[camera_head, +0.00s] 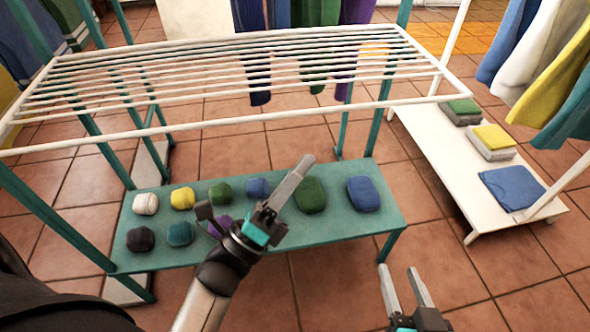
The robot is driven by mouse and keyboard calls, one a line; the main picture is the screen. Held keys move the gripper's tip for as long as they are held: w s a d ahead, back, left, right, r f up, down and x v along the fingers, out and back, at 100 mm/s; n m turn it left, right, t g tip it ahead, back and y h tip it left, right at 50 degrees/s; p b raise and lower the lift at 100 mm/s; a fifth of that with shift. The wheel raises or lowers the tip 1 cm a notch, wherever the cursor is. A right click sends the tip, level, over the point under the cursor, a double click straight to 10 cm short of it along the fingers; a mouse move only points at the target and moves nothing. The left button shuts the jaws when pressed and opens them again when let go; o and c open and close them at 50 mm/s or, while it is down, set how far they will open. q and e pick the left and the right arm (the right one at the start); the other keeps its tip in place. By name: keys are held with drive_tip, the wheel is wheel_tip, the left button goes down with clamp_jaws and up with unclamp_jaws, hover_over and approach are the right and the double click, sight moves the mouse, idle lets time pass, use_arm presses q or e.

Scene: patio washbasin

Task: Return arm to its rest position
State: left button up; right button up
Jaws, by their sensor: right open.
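My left gripper (291,181) reaches in from the bottom over the green low bench (340,222). Its grey fingers point up and to the right and overlap in this view, so its opening cannot be judged. Nothing is clearly seen held in it. It partly hides a purple rolled cloth (220,226) on the bench. My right gripper (405,272) is at the lower right, in front of the bench. Its two fingers are apart with only floor tiles visible between them.
Rolled cloths, including a white one (145,204) and a blue one (363,194), sit on the bench. A white drying rack (240,75) spans above and behind. A white shelf (440,165) with folded cloths stands right, under hanging garments (548,65). Floor between bench and shelf is clear.

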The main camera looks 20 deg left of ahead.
use_arm(q)
drive_tip(key=shift+s+a+f, duration=0.15)
drive_tip(key=shift+s+f, duration=0.15)
drive_tip(key=shift+s, duration=0.2)
